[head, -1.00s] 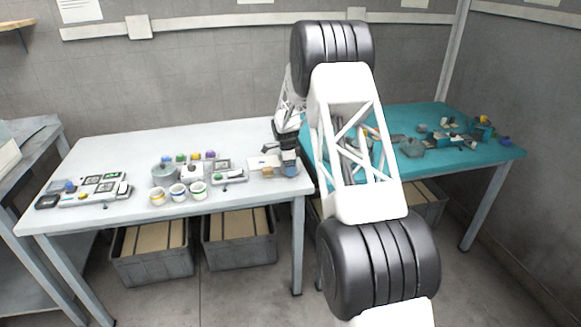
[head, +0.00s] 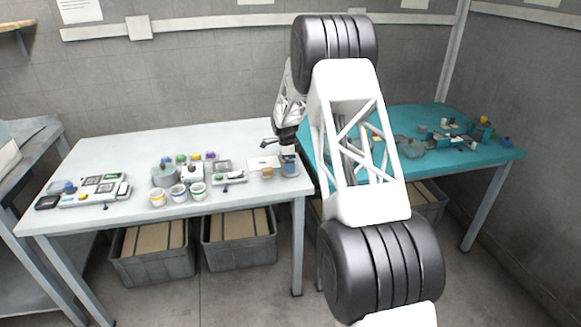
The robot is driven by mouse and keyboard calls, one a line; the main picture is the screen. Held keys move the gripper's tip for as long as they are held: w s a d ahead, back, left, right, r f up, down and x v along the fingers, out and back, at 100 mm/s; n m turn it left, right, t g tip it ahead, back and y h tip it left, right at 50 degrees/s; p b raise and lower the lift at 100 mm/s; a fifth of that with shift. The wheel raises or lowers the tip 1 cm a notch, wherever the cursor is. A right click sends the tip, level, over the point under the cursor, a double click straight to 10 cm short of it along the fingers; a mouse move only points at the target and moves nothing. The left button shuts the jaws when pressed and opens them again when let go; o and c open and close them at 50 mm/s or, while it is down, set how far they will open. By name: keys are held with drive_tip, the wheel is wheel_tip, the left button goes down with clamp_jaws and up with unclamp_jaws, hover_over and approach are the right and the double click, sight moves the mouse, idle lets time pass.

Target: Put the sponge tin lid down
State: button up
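My gripper (head: 279,147) is above the right end of the white table, with its dark fingers apart; it looks open, with nothing clear between them. A small tan round piece (head: 267,173) lies on the table below it. A blue-grey cup-like container (head: 290,169) stands beside that piece, under the right finger. Whether a finger touches the container is too small to tell. I cannot make out for sure which piece is the sponge tin lid.
A pale flat card (head: 260,162) lies behind the tan piece. Several cups (head: 179,193), a grey round pot (head: 164,176) and trays of small parts (head: 94,190) stand to the left. The teal table (head: 480,152) at right holds clutter. The white table's back is clear.

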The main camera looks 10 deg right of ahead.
wheel_tip(320, 180, up, 9)
drive_tip(key=a, duration=0.1)
drive_tip(key=shift+w+r, duration=0.15)
idle(0.8)
drive_tip(key=s+a+r+n, duration=0.1)
drive_tip(key=s+r+n, duration=0.2)
drive_tip(key=s+r, duration=0.6)
drive_tip(key=s+a+r+n+t, duration=0.15)
drive_tip(key=s+r+n, duration=0.3)
drive_tip(key=s, duration=0.85)
drive_tip(key=s+a+r+n, duration=0.1)
drive_tip(key=s+r+n, duration=0.1)
drive_tip(key=s+r, duration=0.75)
drive_tip(key=s+a+f+n, duration=0.1)
drive_tip(key=s+n, duration=0.2)
drive_tip(key=s, duration=0.9)
drive_tip(key=s+a+f+n+t+y, duration=0.1)
drive_tip(key=s+n, duration=0.3)
drive_tip(key=s, duration=0.9)
drive_tip(key=s+f+n, duration=0.2)
drive_tip(key=s+n, duration=0.1)
drive_tip(key=s, duration=0.9)
drive_tip(key=shift+s+a+f, duration=0.2)
drive_tip(key=shift+s+a, duration=0.2)
